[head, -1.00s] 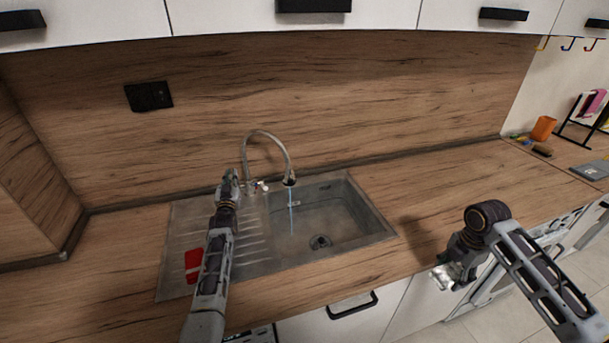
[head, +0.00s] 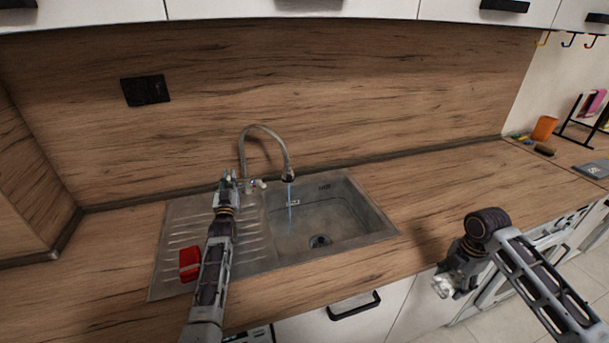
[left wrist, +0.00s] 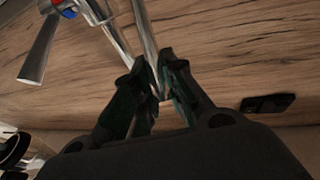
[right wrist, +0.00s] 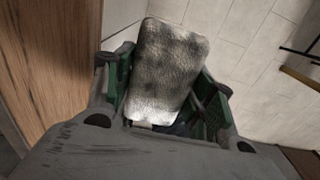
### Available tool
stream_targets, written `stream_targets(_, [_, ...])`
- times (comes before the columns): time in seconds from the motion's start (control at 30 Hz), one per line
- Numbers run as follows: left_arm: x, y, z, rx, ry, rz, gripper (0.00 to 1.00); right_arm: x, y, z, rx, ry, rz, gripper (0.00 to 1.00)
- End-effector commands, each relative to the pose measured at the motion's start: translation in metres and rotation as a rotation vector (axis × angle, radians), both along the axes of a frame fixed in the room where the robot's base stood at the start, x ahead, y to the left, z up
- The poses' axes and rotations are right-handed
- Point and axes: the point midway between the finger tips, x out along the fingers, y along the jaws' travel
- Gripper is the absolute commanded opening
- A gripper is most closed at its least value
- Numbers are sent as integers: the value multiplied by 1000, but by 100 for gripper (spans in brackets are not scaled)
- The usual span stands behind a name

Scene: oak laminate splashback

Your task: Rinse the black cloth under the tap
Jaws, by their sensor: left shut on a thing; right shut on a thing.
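The curved chrome tap (head: 268,131) stands behind the steel sink, and a thin bluish stream of water (head: 290,205) falls from its spout into the basin (head: 335,222). My left gripper (head: 227,181) is at the left of the tap's base. In the left wrist view its fingers (left wrist: 158,90) are shut around a slim chrome part of the tap (left wrist: 145,40). My right gripper (head: 445,283) is low at the right, in front of the counter.
A red block (head: 190,263) lies on the ribbed drainboard (head: 177,235), beside my left forearm. The counter (head: 440,205) right of the sink is clear. An orange cup (head: 544,128) and small items stand at the far right. Wall cabinets hang above.

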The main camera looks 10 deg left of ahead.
Motion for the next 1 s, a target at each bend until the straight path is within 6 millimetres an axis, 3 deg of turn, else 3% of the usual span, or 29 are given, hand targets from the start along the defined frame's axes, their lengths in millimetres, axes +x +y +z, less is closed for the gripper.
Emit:
stream_targets(0.3, [0,0,0,0,0,-1,0,0,0,1,1,-1,0,29])
stream_targets(0.33, [0,0,0,0,0,-1,17,0,0,1,1,-1,0,29])
stream_targets(0.5, [0,0,0,0,0,-1,35,0,0,0,0,0,0,29])
stream_targets(1.0, [-4,-2,-2,0,1,-1,35,0,0,0,0,0,0,29])
